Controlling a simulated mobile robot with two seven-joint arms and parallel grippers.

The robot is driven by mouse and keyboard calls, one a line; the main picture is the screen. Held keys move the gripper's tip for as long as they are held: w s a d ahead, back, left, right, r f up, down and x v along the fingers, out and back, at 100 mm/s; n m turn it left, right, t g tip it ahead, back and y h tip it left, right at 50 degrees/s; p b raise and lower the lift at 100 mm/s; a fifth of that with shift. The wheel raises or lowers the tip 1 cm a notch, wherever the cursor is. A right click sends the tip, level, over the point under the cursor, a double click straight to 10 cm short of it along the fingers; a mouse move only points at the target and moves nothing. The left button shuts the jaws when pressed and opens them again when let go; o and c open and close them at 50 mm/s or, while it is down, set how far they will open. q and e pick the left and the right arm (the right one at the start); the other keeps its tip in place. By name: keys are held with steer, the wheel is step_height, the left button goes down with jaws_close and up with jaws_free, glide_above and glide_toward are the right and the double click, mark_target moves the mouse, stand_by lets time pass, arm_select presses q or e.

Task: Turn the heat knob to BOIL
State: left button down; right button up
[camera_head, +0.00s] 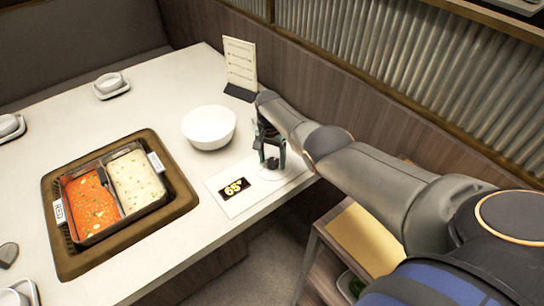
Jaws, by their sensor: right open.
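A white control panel (222,201) lies on the table near its front edge, with a black display (233,188) showing yellow digits. At its right end is a pale round piece (266,175) that looks like the heat knob, mostly hidden by my gripper. Its setting cannot be read. My right gripper (270,166) points down over this piece with its fingers apart. I cannot tell whether the fingers touch it. My left gripper is out of view.
A white bowl (209,127) stands just left of my right gripper. A menu card (240,66) stands behind it by the wood wall. A two-part pot of red and pale broth (106,231) sits sunk in the table at left. Small dishes (110,86) stand farther left.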

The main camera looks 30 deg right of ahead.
mark_target(271, 161)
steer(key=r+p, duration=0.3)
steer(key=r, duration=0.3)
steer(key=shift+w+p, duration=0.2)
steer(key=shift+p, duration=0.2)
step_height(271, 161, up, 6)
steer(key=shift+a+r, duration=0.15)
steer(key=shift+r, duration=0.1)
steer(key=shift+w, duration=0.1)
